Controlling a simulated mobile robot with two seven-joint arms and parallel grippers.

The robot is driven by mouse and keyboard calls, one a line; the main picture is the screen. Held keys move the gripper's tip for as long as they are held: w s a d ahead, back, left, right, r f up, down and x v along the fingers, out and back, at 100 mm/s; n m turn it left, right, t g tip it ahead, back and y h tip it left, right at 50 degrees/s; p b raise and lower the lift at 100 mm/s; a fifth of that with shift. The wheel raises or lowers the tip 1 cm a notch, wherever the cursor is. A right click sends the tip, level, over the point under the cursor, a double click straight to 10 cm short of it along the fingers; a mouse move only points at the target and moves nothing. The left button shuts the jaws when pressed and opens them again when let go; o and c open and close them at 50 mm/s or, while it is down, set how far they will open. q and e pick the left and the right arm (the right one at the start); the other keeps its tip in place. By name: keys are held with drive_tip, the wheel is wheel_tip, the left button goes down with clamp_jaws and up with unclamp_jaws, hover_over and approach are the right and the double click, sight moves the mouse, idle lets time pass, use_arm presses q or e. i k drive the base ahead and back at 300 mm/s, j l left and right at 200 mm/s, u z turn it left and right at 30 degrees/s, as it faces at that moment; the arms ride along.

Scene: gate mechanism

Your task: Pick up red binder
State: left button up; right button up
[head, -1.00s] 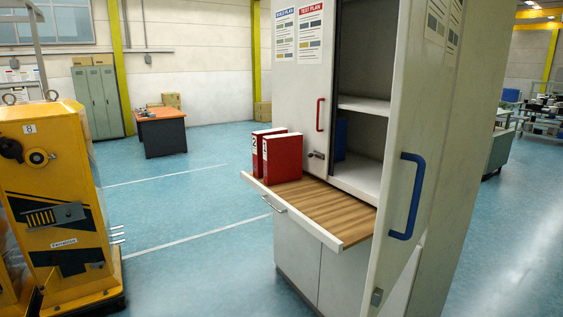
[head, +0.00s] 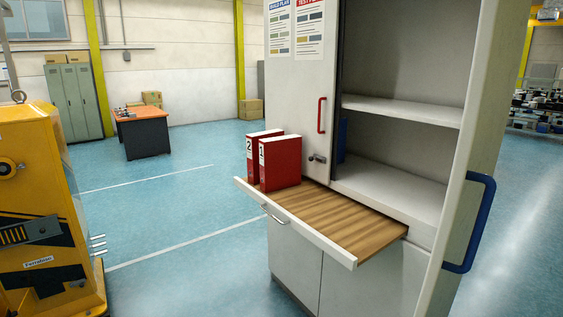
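Two red binders stand upright side by side at the left end of a pulled-out wooden shelf (head: 340,225) on a white cabinet. The nearer red binder (head: 282,163) has a white spine label that seems to read 1. The other red binder (head: 252,158) is just behind it to the left and is labelled 2. Neither of my grippers shows in the head view.
The cabinet's right door (head: 478,150) with a blue handle (head: 474,220) stands open; the left door with a red handle (head: 321,116) is shut. A blue item (head: 342,138) is partly hidden inside. A yellow machine (head: 45,210) stands left. Floor between is clear.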

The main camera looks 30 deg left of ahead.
sight(280, 157)
drive_tip(key=i+j+z, duration=0.1)
drive_tip(key=j, duration=0.55)
drive_tip(key=i+j+z, duration=0.15)
drive_tip(key=j, duration=0.5)
drive_tip(key=i+j+z, duration=0.1)
drive_tip(key=i+j, duration=0.15)
drive_tip(key=j, duration=0.4)
drive_tip(key=i+j+z, duration=0.1)
drive_tip(key=j, duration=0.55)
drive_tip(key=j+z, duration=0.15)
drive_tip(key=j, duration=0.55)
drive_tip(key=i, duration=0.05)
